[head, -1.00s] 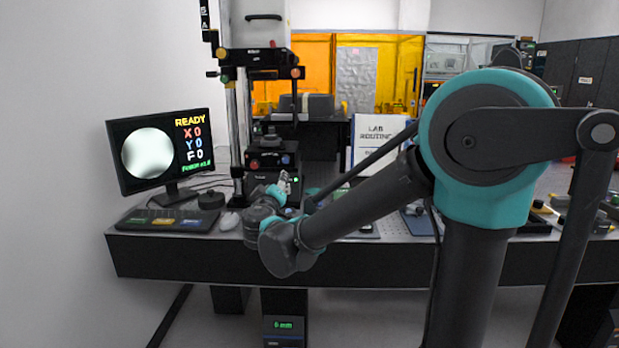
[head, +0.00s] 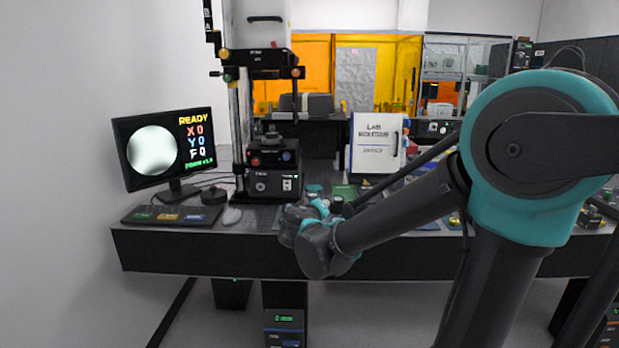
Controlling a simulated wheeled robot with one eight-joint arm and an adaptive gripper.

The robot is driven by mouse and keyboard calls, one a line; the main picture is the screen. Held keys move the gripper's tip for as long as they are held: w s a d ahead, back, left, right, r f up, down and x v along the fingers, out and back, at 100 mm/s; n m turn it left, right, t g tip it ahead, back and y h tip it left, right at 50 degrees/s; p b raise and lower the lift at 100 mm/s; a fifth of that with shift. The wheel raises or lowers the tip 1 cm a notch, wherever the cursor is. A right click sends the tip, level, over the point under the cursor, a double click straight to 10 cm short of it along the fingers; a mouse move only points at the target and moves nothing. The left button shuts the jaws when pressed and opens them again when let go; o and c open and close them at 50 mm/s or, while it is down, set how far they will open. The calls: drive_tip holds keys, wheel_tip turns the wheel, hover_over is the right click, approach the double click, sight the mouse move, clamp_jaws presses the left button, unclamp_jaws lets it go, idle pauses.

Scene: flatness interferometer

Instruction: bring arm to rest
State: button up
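My arm, dark grey with teal joints, reaches from the right side of the head view down to the front edge of the bench (head: 190,252).
Behind the wrist stands the interferometer (head: 262,186) with its tall column. A white binder (head: 376,143) stands behind the arm.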

drive_tip(key=s+d+f+m+g+h, duration=0.1)
drive_tip(key=s+d+f+m+g, duration=0.15)
drive_tip(key=s+d+f, duration=0.45)
drive_tip(key=s+d+f+m+g, duration=0.1)
drive_tip(key=s+d+f+g, duration=0.3)
drive_tip(key=d, duration=0.4)
drive_tip(key=s+f+m+g+y, duration=0.2)
drive_tip(key=s+f+g+y, duration=0.2)
drive_tip(key=s+f, duration=0.7)
drive_tip(key=s, duration=0.3)
drive_tip(key=shift+d+y, duration=0.3)
drive_tip(key=shift+d, duration=0.05)
